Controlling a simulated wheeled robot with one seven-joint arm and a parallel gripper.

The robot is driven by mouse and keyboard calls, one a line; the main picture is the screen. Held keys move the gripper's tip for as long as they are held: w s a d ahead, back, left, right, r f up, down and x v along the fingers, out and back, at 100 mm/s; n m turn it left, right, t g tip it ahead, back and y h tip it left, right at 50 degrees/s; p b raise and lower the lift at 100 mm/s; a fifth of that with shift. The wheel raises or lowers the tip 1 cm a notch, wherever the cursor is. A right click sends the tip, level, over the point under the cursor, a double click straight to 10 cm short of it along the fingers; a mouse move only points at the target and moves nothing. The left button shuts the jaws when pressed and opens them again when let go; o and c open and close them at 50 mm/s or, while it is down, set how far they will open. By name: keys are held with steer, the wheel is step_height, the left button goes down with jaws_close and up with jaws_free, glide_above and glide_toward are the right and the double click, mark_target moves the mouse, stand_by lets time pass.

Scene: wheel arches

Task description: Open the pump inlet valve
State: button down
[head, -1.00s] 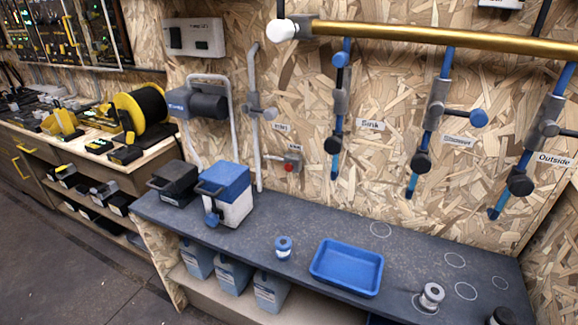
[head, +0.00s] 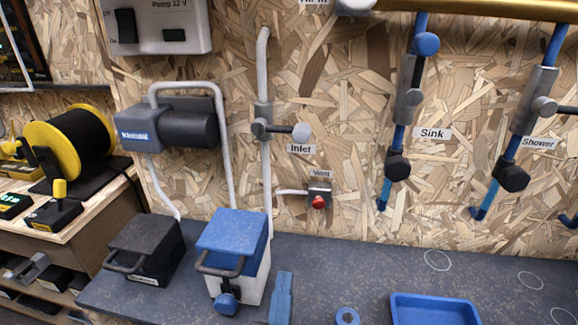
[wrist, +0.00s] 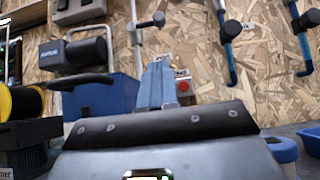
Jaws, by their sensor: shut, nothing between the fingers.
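The pump inlet valve (head: 263,128) sits on a grey vertical pipe, above the "Inlet" label (head: 300,148). Its lever points right, across the pipe, and ends in a pale round knob (head: 301,131). In the wrist view the valve knob (wrist: 158,19) shows at the top, beyond the fingers. My gripper (head: 281,280) has blue fingers. It is shut and empty, below the valve and just right of the blue-lidded box. In the wrist view the closed fingers (wrist: 156,82) point up toward the wall, clear of the valve. The pump (head: 168,125) hangs left of the valve.
A vent valve with a red knob (head: 318,202) is below the inlet. A blue-lidded white box (head: 236,255) and a black box (head: 145,248) stand on the bench. A blue tray (head: 435,308) lies right. Sink (head: 407,97) and Shower (head: 537,98) valves hang right. Wall space around the inlet lever is open.

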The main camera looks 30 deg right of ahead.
steer(key=p, duration=0.4)
glide_toward(282, 132)
steer(key=d+r, duration=0.1)
steer(key=d, duration=0.2)
steer(key=w+d+r, duration=0.1)
steer(key=d, duration=0.1)
steer(key=shift+r, duration=0.35)
